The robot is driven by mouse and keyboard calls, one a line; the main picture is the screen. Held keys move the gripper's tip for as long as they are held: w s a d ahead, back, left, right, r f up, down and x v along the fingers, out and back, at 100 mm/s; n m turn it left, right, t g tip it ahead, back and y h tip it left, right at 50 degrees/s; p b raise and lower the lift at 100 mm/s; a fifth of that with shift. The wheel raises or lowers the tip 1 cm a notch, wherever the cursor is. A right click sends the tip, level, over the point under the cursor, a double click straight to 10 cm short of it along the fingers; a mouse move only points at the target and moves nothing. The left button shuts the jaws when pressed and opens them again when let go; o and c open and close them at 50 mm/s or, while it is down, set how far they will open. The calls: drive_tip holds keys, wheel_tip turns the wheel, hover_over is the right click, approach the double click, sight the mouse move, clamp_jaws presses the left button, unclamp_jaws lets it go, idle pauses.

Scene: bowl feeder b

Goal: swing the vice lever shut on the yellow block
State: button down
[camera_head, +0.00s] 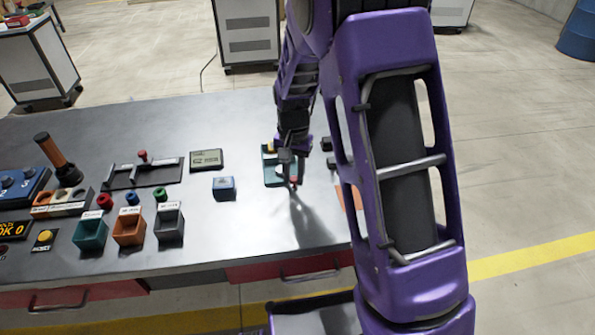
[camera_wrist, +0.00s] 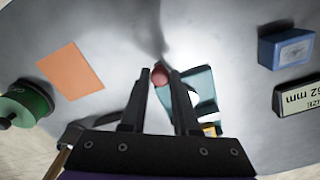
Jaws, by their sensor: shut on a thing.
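The vice has a teal body (camera_head: 271,170), which also shows in the wrist view (camera_wrist: 203,88). The yellow block (camera_wrist: 211,129) shows in part beside the vice, with the gripper covering some of the area. The lever's red knob (camera_wrist: 159,75) sits between my gripper's fingertips. My gripper (camera_head: 291,183) points down at the vice and is shut on the red knob. The lever's arm is mostly hidden, so its angle is hard to tell.
A blue block (camera_head: 223,187) and a display (camera_head: 207,160) stand left of the vice. An orange square (camera_wrist: 70,70) and a green round part (camera_wrist: 28,102) lie on the other side. Open bins (camera_head: 129,228) stand farther left. Bare bench lies in front of the vice.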

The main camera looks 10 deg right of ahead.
sight(293, 179)
drive_tip(key=shift+a, duration=0.25)
idle(0.3)
drive_tip(key=c, duration=0.6)
unclamp_jaws()
drive_tip(key=shift+c, duration=0.2)
wheel_tip(293, 179, up, 17)
drive_tip(key=p, duration=0.1)
drive_tip(key=shift+r+p, duration=0.2)
drive_tip(key=shift+p, duration=0.2)
